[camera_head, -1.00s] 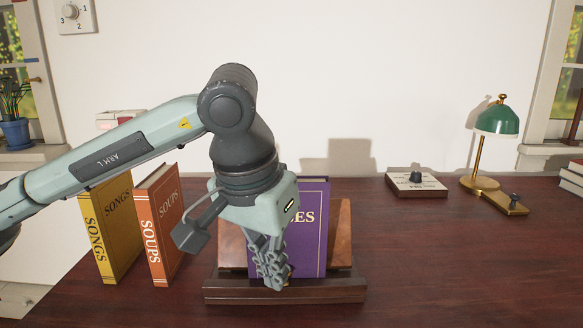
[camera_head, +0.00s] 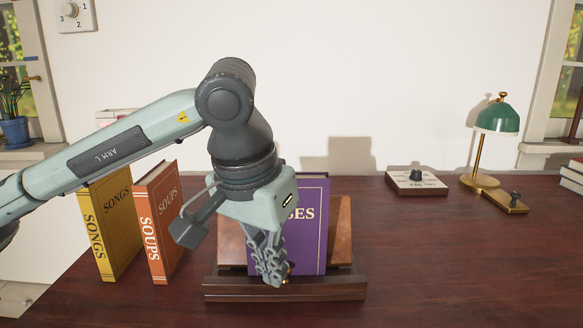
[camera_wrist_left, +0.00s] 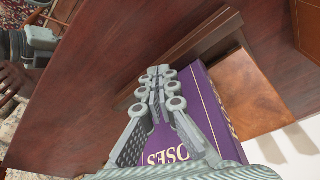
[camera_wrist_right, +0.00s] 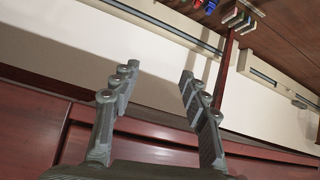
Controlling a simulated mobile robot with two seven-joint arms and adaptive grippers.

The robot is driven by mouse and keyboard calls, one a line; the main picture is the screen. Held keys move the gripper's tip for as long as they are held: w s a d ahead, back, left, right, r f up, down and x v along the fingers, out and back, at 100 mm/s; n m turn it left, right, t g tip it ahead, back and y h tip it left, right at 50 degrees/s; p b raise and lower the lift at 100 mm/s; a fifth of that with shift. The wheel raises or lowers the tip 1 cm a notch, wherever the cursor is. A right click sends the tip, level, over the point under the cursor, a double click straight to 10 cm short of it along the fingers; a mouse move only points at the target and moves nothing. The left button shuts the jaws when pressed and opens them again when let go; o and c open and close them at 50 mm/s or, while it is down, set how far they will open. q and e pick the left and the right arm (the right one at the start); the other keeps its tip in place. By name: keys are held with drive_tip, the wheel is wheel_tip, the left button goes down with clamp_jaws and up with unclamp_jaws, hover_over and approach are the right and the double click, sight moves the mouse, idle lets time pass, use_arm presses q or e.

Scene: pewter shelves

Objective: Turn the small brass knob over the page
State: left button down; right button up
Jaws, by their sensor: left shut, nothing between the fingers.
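A purple book (camera_head: 314,228) stands on a wooden bookstand (camera_head: 330,290) and shows part of its gold title. My left gripper (camera_head: 275,282) is in front of the book, pointing down, its fingers together and empty, tips near the stand's ledge. The left wrist view shows the shut fingers (camera_wrist_left: 160,73) over the book (camera_wrist_left: 182,140). A tiny gold spot (camera_head: 289,267) shows beside the fingertips; I cannot tell what it is. The green-shaded lamp (camera_head: 497,120) carries a small brass knob (camera_head: 502,97) on top. My right gripper (camera_wrist_right: 158,74) is open and empty in the right wrist view.
A yellow book (camera_head: 108,228) and an orange book (camera_head: 160,225) stand left of the stand. A box with a dark knob (camera_head: 416,183) and a brass plate with a dark knob (camera_head: 506,202) lie at the back right. The desk's front right is clear.

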use_arm(q)
drive_tip(key=shift+w+b, duration=0.1)
drive_tip(key=shift+b, duration=0.25)
use_arm(e)
drive_tip(key=shift+w+a+r+t+y, duration=0.15)
drive_tip(key=shift+w+a+t+y, duration=0.1)
drive_tip(key=shift+a, duration=0.25)
drive_tip(key=shift+w+a+r+t+y, duration=0.15)
drive_tip(key=shift+a+t, duration=0.1)
drive_tip(key=shift+a, duration=0.2)
use_arm(q)
drive_tip(key=shift+a, duration=0.1)
use_arm(e)
drive_tip(key=shift+w+a+r, duration=0.1)
drive_tip(key=shift+w+a, duration=0.15)
drive_tip(key=shift+a, duration=0.1)
drive_tip(key=shift+w+a+r+t+y, duration=0.1)
drive_tip(key=shift+w+a+t+y, duration=0.05)
drive_tip(key=shift+a+t+y, duration=0.2)
